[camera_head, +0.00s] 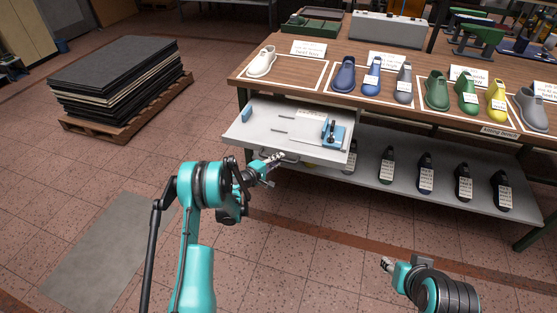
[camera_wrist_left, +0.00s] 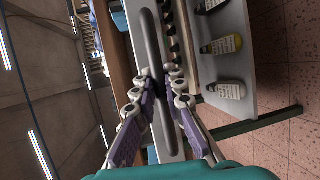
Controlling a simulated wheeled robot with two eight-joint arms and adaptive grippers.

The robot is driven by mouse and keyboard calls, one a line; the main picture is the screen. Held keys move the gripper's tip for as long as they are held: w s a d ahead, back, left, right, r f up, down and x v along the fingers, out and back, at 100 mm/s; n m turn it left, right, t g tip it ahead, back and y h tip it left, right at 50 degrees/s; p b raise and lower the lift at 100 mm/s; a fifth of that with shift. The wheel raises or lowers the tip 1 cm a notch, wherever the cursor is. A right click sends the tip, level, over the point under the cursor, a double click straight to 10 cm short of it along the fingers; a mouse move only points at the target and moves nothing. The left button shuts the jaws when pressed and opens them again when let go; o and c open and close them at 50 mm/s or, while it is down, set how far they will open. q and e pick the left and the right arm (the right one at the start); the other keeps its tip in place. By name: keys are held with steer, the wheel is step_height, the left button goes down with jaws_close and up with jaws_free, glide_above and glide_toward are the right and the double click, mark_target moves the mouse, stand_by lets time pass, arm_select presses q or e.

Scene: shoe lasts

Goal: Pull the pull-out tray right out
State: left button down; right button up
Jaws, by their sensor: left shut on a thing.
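The pull-out tray (camera_head: 262,132) is a light grey drawer under the left part of the wooden bench, and it juts out from below the bench top. Its front faces me, with a grey bar handle (camera_wrist_left: 151,50) that runs upright in the left wrist view. My left gripper (camera_head: 275,160) is at the tray's front edge; the left wrist view shows its fingers (camera_wrist_left: 163,88) closed around the handle. A blue fixture (camera_head: 334,133) and a white card (camera_head: 310,114) lie in the tray. My right gripper (camera_head: 388,264) is low at the right, away from the tray; its fingers are too small to judge.
The bench top (camera_head: 325,48) carries a row of coloured shoe lasts. A lower shelf (camera_head: 400,172) holds several dark lasts with labels. A pallet (camera_head: 125,118) stacked with dark sheets stands at the left. The tiled floor (camera_head: 300,230) before the bench is clear.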

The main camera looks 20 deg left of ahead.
arm_select(q)
steer(key=c, duration=1.6)
jaws_free()
steer(key=v, duration=1.2)
